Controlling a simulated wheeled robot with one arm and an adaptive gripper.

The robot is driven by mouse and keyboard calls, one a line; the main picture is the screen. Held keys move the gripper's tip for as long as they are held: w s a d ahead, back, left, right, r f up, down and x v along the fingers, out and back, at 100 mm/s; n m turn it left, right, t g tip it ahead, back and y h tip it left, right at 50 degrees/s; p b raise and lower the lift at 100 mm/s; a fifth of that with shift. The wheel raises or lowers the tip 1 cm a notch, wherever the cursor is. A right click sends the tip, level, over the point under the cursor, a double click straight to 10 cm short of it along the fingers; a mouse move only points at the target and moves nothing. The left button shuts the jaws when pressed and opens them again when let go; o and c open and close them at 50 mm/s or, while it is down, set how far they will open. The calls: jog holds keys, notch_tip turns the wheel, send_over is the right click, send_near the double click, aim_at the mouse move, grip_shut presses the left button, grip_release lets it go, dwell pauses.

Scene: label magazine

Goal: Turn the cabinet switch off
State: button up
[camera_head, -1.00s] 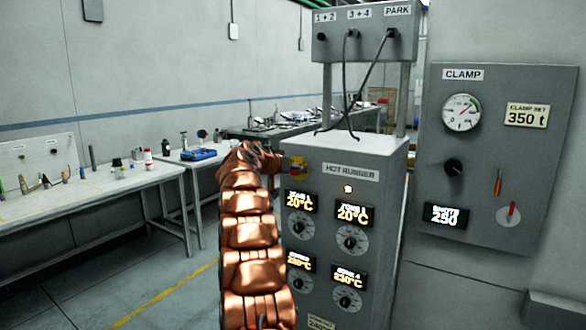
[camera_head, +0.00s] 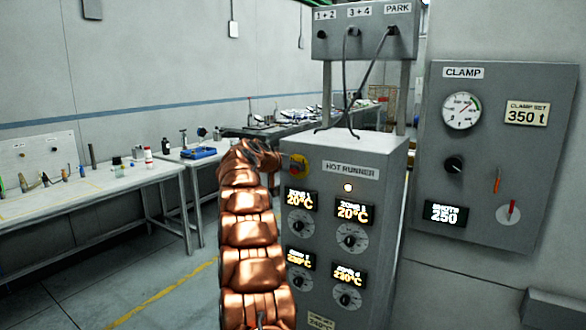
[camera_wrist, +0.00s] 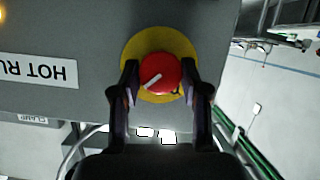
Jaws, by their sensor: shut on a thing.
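The cabinet switch is a round red knob (camera_wrist: 160,74) with a white mark, on a yellow round plate (camera_wrist: 133,50). In the head view the switch (camera_head: 297,166) sits at the upper left of the grey HOT RUNNER cabinet (camera_head: 385,160), partly hidden by my copper arm. My gripper (camera_wrist: 160,80) has one finger on each side of the knob and is shut on it. The white mark is slanted in the wrist view. In the head view my gripper is mostly hidden behind my arm.
An amber lamp (camera_head: 347,188) on the cabinet is lit, and the zone displays (camera_head: 352,212) are lit above their dials. Cables hang from the box (camera_head: 365,45) above. A CLAMP panel (camera_head: 480,150) is on the right. A workbench (camera_head: 100,190) stands at the left, with open floor before it.

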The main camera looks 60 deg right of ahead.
jog(key=shift+w+f+n+g+h+p, duration=0.15)
jog(key=shift+n+g+h+p, duration=0.4)
jog(key=shift+n+g+p, duration=1.15)
jog(key=shift+w+f+n+g+h+p, duration=0.1)
jog(key=shift+n+g+h+p, duration=0.65)
jog(key=shift+n, duration=1.95)
jog(key=shift+w+f+n+g+h+p, duration=0.15)
jog(key=shift+n+g+h+p, duration=0.5)
jog(key=shift+n+p, duration=1.2)
jog(key=shift+n+y+b, duration=0.25)
jog(key=shift+n+b, duration=0.1)
jog(key=shift+n, duration=0.2)
jog(key=o, duration=1.1)
jog(key=shift+o, duration=0.2)
jog(key=shift+a, duration=0.1)
jog(key=v, duration=1.2)
